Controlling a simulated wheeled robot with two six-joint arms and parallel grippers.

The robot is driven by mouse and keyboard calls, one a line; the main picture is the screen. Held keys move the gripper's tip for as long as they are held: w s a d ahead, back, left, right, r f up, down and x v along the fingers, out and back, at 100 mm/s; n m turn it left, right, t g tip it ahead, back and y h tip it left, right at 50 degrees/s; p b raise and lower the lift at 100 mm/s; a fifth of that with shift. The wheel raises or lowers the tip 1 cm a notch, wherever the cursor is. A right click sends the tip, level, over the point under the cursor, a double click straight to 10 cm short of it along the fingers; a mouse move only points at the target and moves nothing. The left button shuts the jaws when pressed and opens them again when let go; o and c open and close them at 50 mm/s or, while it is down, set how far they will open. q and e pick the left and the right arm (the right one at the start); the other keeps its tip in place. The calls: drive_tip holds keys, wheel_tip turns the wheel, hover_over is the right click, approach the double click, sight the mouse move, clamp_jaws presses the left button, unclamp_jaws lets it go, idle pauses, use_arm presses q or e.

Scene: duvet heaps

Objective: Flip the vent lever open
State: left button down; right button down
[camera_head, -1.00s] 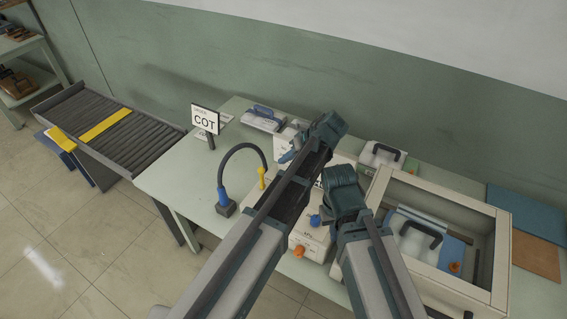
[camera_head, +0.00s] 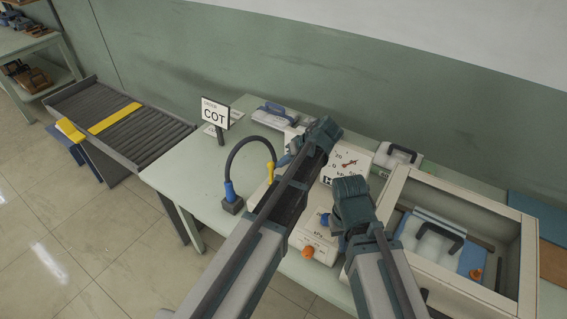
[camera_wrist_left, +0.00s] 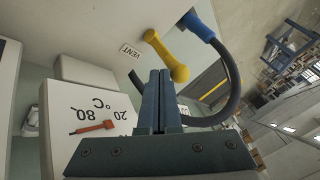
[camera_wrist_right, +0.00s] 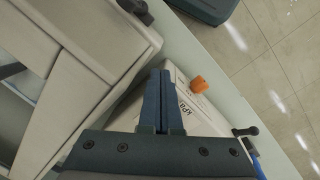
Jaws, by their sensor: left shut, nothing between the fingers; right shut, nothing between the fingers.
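The yellow vent lever (camera_wrist_left: 168,56) stands tilted beside the VENT label (camera_wrist_left: 131,51) in the left wrist view. In the head view the lever (camera_head: 270,173) shows left of my left arm. My left gripper (camera_wrist_left: 160,72) is shut and empty, its fingertips right at the lever's rounded yellow end; I cannot tell whether they touch. It also shows in the head view (camera_head: 284,161). My right gripper (camera_wrist_right: 160,73) is shut and empty above the white kPa unit (camera_wrist_right: 190,111), which has an orange knob (camera_wrist_right: 198,84). My left arm hides part of the lever's unit.
A black hose (camera_head: 237,150) with a blue end arches beside the lever. A dial gauge (camera_head: 348,163) stands behind the grippers. A cream open-topped box (camera_head: 512,250) is at right.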

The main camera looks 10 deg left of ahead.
use_arm(q)
drive_tip(key=shift+s, duration=0.1)
drive_tip(key=shift+s+a, duration=0.1)
drive_tip(key=shift+s, duration=0.15)
